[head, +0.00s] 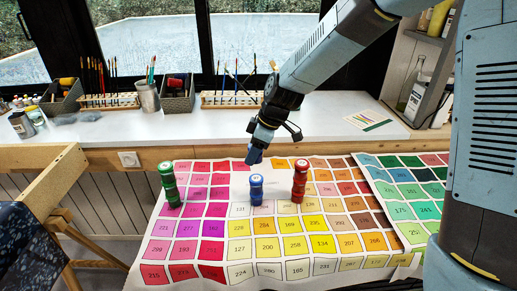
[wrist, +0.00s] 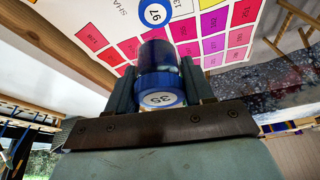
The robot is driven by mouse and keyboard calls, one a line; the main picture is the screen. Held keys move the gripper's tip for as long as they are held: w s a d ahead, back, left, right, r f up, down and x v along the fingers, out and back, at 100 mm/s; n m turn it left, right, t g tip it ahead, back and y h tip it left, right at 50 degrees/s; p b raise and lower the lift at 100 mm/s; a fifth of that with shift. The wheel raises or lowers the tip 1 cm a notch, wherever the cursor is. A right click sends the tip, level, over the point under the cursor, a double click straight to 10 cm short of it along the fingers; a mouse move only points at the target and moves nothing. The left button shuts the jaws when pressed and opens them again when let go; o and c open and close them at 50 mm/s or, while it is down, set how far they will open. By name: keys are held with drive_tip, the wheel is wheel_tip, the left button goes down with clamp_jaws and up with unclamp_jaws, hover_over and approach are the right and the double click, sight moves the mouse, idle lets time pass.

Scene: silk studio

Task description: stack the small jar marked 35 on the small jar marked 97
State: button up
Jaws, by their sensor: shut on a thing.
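My gripper (head: 255,156) is shut on the small jar marked 35 (wrist: 160,98), which has a blue lid with a white number disc. In the wrist view this jar sits between both fingers, its lid towards the camera. In the head view it is small, dark and hard to tell from the fingers. The small jar marked 97 (head: 256,192) has a blue lid and stands upright on the colour chart. Its numbered lid also shows at the top of the wrist view (wrist: 155,13). In the head view, my gripper is above this jar, with the held jar apart from it.
A green jar stack (head: 171,186) stands to the left and a red jar stack (head: 300,180) close to the right. The printed colour chart (head: 215,262) covers the table. Brush racks and pots stand on the white windowsill counter (head: 330,110) behind.

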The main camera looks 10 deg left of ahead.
sight(255, 177)
drive_tip(key=shift+f, duration=2.9)
drive_tip(key=shift+f, duration=0.5)
drive_tip(key=o, duration=1.2)
drive_tip(key=shift+c, duration=0.2)
drive_tip(key=shift+d+r, duration=0.1)
drive_tip(key=shift+r, duration=0.05)
drive_tip(key=s+d+r+m+t+h, duration=0.15)
drive_tip(key=d+r+m, duration=0.25)
drive_tip(key=d+r, duration=1.25)
drive_tip(key=s+d+r+m+t+h, duration=0.1)
drive_tip(key=s+d+r+m, duration=0.4)
drive_tip(key=d, duration=0.5)
drive_tip(key=s+d+r+m+t+h, duration=0.2)
drive_tip(key=s+d+r+m, duration=0.3)
drive_tip(key=s+d+m, duration=0.4)
drive_tip(key=s+d+t, duration=0.1)
drive_tip(key=s, duration=0.2)
drive_tip(key=shift+d+m, duration=0.25)
drive_tip(key=shift+m, duration=0.05)
